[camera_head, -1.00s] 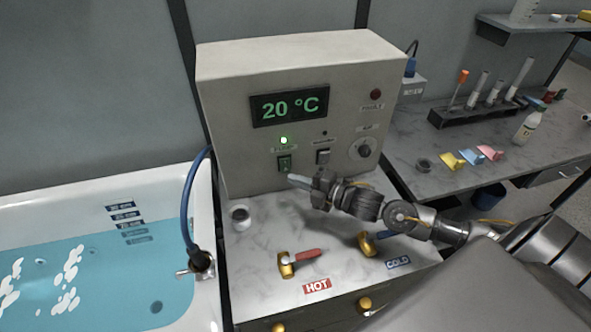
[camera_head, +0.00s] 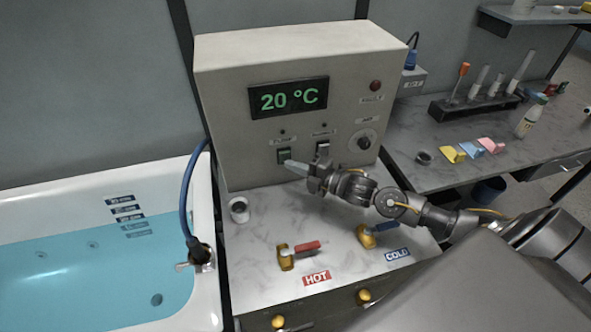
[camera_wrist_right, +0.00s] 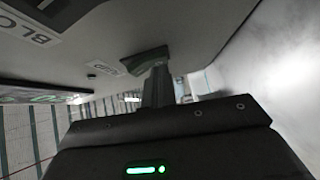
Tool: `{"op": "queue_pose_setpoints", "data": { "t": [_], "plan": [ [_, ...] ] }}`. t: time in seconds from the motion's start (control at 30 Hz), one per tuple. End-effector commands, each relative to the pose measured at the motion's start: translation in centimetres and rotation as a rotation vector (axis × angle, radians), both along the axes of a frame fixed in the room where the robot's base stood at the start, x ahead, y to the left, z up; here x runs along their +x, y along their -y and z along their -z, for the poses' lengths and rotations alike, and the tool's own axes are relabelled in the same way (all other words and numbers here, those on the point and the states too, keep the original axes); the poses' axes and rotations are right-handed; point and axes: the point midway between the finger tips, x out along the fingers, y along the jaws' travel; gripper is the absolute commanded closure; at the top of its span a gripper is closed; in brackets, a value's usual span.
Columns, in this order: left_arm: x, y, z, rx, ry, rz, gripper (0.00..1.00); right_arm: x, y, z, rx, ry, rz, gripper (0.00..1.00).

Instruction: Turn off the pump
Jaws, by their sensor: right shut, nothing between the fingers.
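The beige control box (camera_head: 230,130) stands on the marble counter, its display (camera_head: 289,97) reading 20 °C. The green pump switch (camera_head: 284,155) is at its lower left, and the small lamp (camera_head: 282,132) above it is dark. My right gripper (camera_head: 286,163) is shut and empty, its fingertips at the lower edge of this switch. In the right wrist view the shut fingers (camera_wrist_right: 156,85) reach up to the switch (camera_wrist_right: 146,60) and seem to touch it. My left gripper is not in view.
The bathtub (camera_head: 205,290) with blue water is at left, a blue hose (camera_head: 186,200) at its rim. A second switch (camera_head: 322,150) and a knob (camera_head: 363,143) are close by.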

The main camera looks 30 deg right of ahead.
Motion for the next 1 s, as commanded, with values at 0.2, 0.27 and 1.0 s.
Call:
{"op": "queue_pose_setpoints", "data": {
  "t": [0.2,0.27,1.0],
  "plan": [
    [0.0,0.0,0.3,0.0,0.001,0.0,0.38,-0.7,0.5,0.0,0.0,0.0,0.002,1.0],
    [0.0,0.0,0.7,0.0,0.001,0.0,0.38,-1.4,0.9,0.1,-0.001,-0.001,0.002,1.0],
    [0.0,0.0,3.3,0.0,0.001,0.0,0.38,-9.4,5.5,-0.6,0.001,0.001,0.0,1.0]
  ]
}}
